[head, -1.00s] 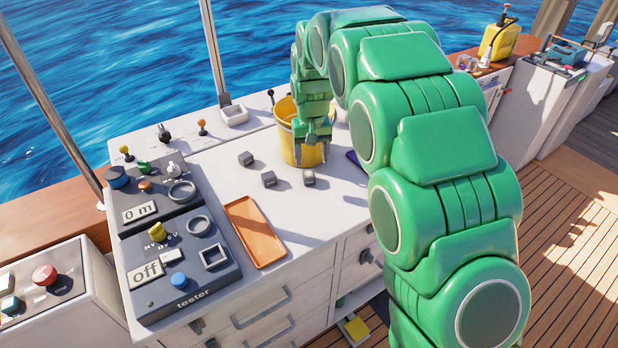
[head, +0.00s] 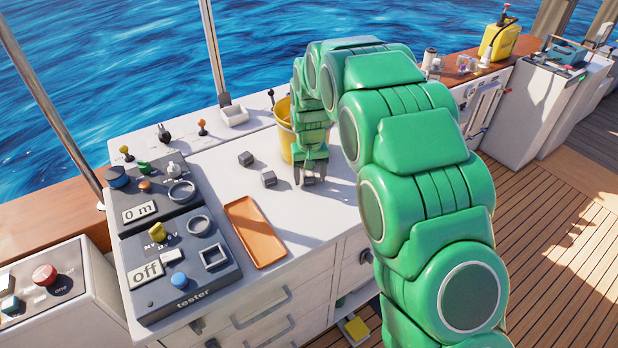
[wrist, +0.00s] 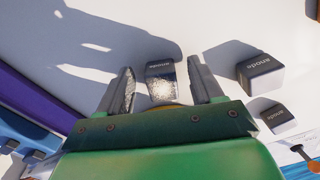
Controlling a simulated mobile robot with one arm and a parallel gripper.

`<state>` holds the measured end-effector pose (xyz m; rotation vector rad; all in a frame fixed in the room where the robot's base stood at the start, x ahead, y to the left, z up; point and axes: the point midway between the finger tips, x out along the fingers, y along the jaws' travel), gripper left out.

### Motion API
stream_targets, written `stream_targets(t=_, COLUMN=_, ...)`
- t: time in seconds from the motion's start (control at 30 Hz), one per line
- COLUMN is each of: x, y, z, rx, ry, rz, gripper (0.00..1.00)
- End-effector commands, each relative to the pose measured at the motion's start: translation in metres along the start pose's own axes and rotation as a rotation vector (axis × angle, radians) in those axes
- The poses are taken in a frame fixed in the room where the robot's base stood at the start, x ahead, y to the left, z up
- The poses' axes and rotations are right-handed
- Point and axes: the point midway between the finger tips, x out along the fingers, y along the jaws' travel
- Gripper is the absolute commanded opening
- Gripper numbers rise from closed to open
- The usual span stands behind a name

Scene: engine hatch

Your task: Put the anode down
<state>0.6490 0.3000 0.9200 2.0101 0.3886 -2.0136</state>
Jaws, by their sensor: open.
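One small grey anode (head: 309,181) sits on the white counter top, partly hidden by my gripper (head: 311,177) in the head view. In the wrist view this anode (wrist: 162,83) lies between the two fingers, with a gap showing on each side. My gripper is open, lowered around it. Two more dark grey anodes stand to its left in the head view, a nearer one (head: 268,178) and a farther one (head: 245,158). In the wrist view they are at the right (wrist: 259,73) (wrist: 278,117), both labelled "anode".
A yellow bucket (head: 285,128) stands just behind my gripper. An orange tray (head: 255,232) lies empty at the front left of the counter, beside the tester panel (head: 180,270). A purple strip (wrist: 30,112) shows at the left in the wrist view. Bare counter lies between anodes and tray.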

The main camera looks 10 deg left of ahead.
Motion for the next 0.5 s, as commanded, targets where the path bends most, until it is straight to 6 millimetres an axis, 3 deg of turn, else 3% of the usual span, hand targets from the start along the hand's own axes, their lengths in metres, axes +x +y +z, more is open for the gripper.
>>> stream_targets(t=0.13, x=-0.0007, y=0.0, z=-0.0002, rx=0.0, ry=0.001, rz=0.0, gripper=0.63)
stream_targets(t=0.5, x=-0.0012, y=0.0, z=-0.0003, rx=0.0, ry=0.001, rz=0.0, gripper=0.06)
